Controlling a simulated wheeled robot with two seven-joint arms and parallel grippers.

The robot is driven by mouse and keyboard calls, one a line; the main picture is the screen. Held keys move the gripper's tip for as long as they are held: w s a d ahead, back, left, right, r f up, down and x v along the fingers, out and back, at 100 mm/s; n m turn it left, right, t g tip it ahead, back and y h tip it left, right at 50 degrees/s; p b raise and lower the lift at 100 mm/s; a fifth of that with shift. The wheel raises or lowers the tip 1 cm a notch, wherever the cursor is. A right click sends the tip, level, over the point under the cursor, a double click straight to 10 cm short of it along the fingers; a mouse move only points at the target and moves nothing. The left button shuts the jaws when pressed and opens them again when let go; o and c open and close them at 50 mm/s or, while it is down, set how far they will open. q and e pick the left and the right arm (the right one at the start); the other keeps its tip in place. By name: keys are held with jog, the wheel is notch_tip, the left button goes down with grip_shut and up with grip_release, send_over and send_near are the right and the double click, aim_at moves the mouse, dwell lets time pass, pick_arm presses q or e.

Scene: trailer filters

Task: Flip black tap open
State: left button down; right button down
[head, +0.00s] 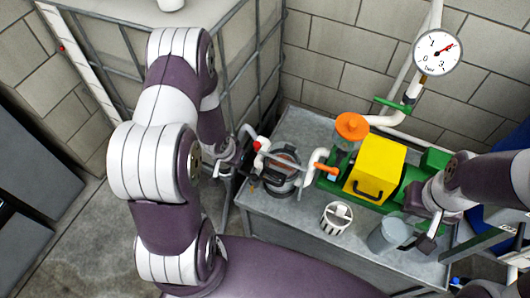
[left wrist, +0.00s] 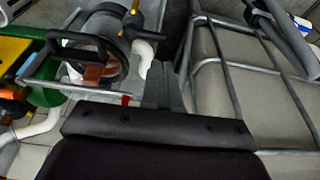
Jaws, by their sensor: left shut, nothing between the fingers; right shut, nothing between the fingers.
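A black tap (left wrist: 135,22) with a yellow-orange tip shows at the top of the left wrist view, beside a round filter housing (left wrist: 108,30) and a white pipe elbow (left wrist: 145,52). The filter housing (head: 288,160) also shows in the head view on the grey bench; my left gripper partly hides the dark fittings at its left. My left gripper (head: 232,170) is shut and empty at the bench's left edge. In the left wrist view its fingertips (left wrist: 164,68) are near the tap, apart from it in the picture. My right gripper (head: 426,242) is shut and empty at the bench's right front.
A yellow-and-green pump (head: 376,168) with an orange cap (head: 352,126) stands mid-bench (head: 262,207). A white cup (head: 336,218) and a grey jug (head: 388,236) stand in front. A caged tank (head: 240,60) is behind my left arm. A gauge (head: 437,52) is at the upper right.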

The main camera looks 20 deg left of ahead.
aim_at(248, 175)
pick_arm(q)
jog(key=shift+w+r+t, duration=0.2)
jog(key=shift+w+t, duration=0.1)
jog(key=shift+w, duration=0.2)
jog(key=b+x, duration=0.1)
jog(key=x, duration=0.9)
